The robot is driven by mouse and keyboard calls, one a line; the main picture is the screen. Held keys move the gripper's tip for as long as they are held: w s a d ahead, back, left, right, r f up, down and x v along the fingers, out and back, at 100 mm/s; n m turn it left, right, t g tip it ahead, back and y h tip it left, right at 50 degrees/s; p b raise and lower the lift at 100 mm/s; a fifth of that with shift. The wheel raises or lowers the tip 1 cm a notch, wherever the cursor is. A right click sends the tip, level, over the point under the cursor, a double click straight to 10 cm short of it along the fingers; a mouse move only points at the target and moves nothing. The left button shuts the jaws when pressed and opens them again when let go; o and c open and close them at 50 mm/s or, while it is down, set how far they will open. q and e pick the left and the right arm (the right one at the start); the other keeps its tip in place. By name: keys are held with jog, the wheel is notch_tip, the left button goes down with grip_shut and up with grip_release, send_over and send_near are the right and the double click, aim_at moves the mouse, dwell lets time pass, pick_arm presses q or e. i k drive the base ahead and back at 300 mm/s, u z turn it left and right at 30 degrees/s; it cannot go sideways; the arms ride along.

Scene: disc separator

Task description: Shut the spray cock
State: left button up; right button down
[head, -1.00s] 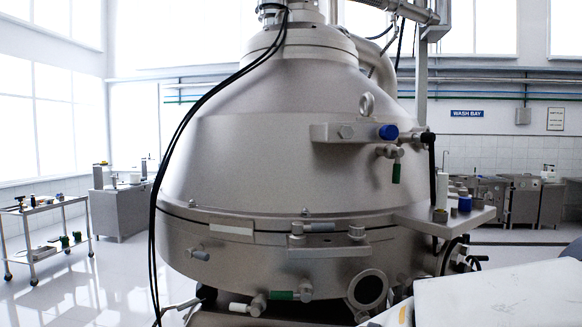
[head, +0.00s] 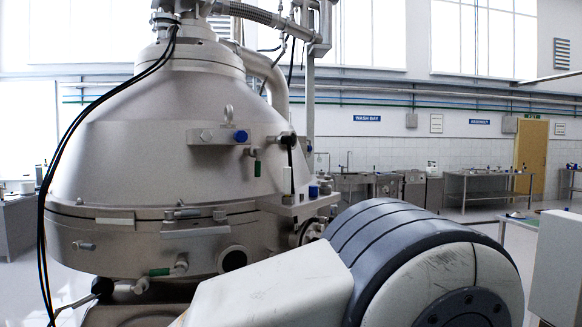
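The disc separator (head: 140,150) is a large grey metal dome on the left of the head view. Several small cocks sit on it. One with a green handle (head: 257,168) hangs below the upper bracket (head: 207,136), near a blue knob (head: 241,136). A black lever (head: 290,148) stands at the bracket's right end. Low on the body are a green-handled cock (head: 160,271) and a pale-handled one (head: 127,288). No readable label shows which is the spray cock. Neither gripper shows; a large white and dark grey link of my arm fills the lower right.
Black cables (head: 75,125) hang down the separator's left side. A side shelf (head: 300,203) with blue-capped fittings juts out at its right. Steel benches (head: 488,178) and a yellow door (head: 531,150) stand far behind. My arm link covers the floor at lower right.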

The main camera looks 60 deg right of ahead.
aim_at(257, 152)
jog(key=k, duration=0.75)
jog(key=z, duration=1.25)
jog(key=i, duration=0.3)
